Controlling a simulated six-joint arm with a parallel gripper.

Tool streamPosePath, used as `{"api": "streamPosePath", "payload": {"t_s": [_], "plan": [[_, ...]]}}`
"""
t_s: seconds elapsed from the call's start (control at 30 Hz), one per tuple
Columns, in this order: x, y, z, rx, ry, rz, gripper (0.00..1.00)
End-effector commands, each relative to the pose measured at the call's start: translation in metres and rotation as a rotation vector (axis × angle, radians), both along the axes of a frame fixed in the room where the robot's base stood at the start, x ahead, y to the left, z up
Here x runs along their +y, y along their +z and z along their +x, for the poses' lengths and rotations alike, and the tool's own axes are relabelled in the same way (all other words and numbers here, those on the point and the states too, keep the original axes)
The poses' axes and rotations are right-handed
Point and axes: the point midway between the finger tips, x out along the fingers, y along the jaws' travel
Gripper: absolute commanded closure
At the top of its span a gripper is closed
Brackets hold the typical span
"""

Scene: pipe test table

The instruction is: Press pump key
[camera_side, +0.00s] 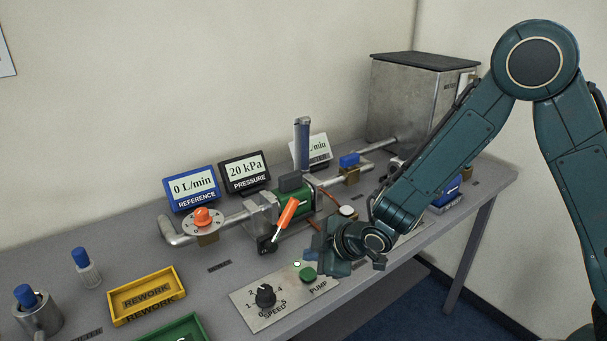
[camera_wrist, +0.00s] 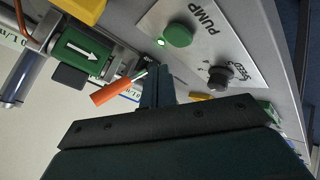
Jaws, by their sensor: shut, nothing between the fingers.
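The pump key is a round green button (camera_side: 308,275) beside the PUMP label on the light control panel (camera_side: 250,318). A small green light glows beside it. In the wrist view the green button (camera_wrist: 178,35) is at the top middle, beyond my fingertips and apart from them. My gripper (camera_side: 333,264) is shut and empty. It is above the table, just up and right of the button in the side view. Its fingers (camera_wrist: 158,88) show together in the wrist view, with nothing between them.
A black SPEED knob (camera_side: 265,295) is on the same panel. An orange-handled lever (camera_side: 286,212) stands by the green pump body (camera_side: 292,194), close to my gripper. The reference display (camera_side: 191,188) reads 0 L/min, and the pressure display (camera_side: 244,171) reads 20 kPa.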

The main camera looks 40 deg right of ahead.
Motion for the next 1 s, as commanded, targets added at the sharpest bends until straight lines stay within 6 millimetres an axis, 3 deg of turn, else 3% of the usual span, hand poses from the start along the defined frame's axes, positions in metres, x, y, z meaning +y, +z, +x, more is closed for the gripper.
{"api": "streamPosePath", "payload": {"t_s": [0.4,1.0], "plan": [[0.0,0.027,0.0,-0.001,0.0,0.0,1.0],[0.0,0.028,0.0,0.0,0.0,0.0,1.0]]}}
